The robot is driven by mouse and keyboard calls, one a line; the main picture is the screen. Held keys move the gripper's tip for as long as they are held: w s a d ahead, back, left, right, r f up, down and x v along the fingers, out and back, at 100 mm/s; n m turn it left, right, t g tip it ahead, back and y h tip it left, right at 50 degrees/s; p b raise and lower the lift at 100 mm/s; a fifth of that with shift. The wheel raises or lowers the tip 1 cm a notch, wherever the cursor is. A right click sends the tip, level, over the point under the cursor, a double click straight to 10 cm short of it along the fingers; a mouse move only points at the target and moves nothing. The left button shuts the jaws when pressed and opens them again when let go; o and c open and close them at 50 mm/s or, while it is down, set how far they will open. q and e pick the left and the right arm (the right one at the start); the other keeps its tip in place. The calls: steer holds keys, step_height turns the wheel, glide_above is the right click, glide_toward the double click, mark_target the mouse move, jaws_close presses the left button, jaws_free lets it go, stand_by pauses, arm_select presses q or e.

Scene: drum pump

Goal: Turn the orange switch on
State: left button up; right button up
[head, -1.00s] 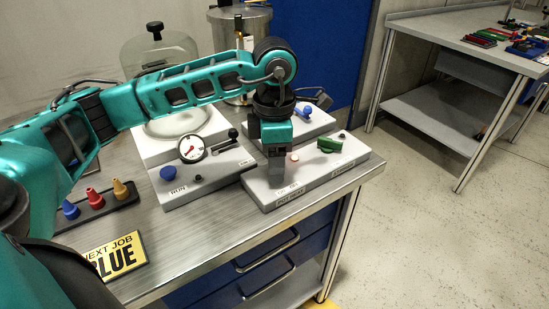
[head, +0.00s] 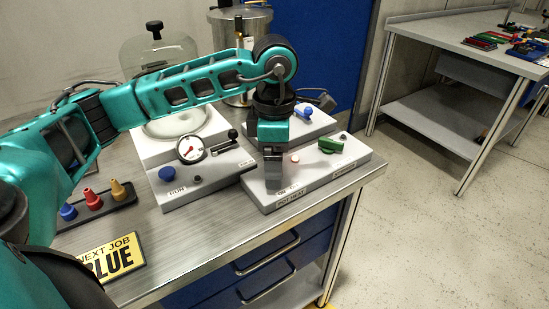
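My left gripper (head: 272,178) points straight down over the front left part of the white POT HEAT panel (head: 312,190). Its fingers are seen side-on and look close to the panel top; I cannot tell whether they are apart or touch anything. No orange switch shows clearly; the gripper covers the part of the panel just behind the ON label, so a switch there is hidden. A small pale reddish button or lamp (head: 295,158) sits just right of the gripper. My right gripper is not in view.
A green knob (head: 330,146) sits on the same panel. The left panel has a blue button (head: 167,174), a gauge (head: 191,149) and a black lever (head: 232,135). A yellow sign (head: 112,258) reads NEXT JOB BLUE. The bench front (head: 215,235) is bare.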

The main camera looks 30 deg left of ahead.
arm_select(q)
step_height(320, 180, up, 13)
steer(key=p, duration=0.2)
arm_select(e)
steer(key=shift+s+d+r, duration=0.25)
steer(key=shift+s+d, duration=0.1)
arm_select(q)
steer(key=shift+f, duration=0.1)
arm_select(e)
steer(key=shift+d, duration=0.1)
